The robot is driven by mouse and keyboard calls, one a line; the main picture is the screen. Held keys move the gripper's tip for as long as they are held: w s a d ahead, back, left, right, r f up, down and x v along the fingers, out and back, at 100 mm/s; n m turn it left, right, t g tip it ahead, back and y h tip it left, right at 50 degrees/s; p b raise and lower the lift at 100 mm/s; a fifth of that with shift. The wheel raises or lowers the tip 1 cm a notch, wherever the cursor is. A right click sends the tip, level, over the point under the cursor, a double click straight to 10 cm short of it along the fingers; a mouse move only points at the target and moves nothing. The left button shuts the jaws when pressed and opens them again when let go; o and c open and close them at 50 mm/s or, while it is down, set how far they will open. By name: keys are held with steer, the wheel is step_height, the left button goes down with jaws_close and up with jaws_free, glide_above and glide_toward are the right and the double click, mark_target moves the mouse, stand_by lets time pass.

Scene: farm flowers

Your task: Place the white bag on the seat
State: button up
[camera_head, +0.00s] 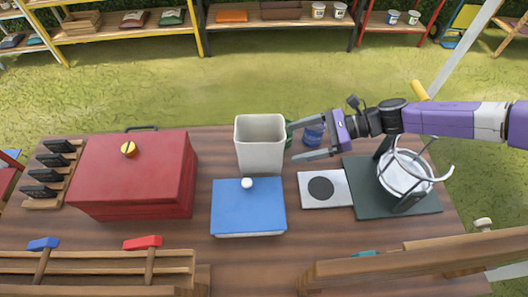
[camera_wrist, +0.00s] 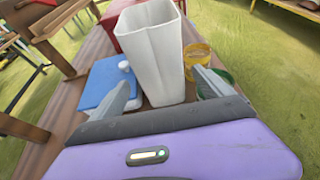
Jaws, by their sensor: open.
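A tall white open-topped, bag-like container (camera_head: 260,150) stands upright on the wooden table, behind a blue box. It also shows in the wrist view (camera_wrist: 154,55). My gripper (camera_head: 298,142) is open and empty at the right side of this container. In the wrist view, my two fingers (camera_wrist: 163,86) appear on either side of it, and I cannot tell whether they touch it. No thing is plainly a seat. A flat pale square with a dark disc (camera_head: 320,188) lies to the right, beside a dark green base (camera_head: 428,205) with a round white-rimmed holder.
The blue box (camera_head: 249,210) with a white knob is in front of the container. A large red box (camera_head: 135,175) stands left.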

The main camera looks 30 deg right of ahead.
mark_target(260, 139)
steer(key=p+x, duration=0.3)
steer(key=x, duration=0.6)
steer(key=shift+a, duration=0.25)
steer(key=shift+w+a+f, duration=0.15)
steer(key=shift+a+f, duration=0.15)
steer(key=shift+a, duration=0.05)
steer(key=c, duration=1.1)
steer(key=shift+r, duration=0.15)
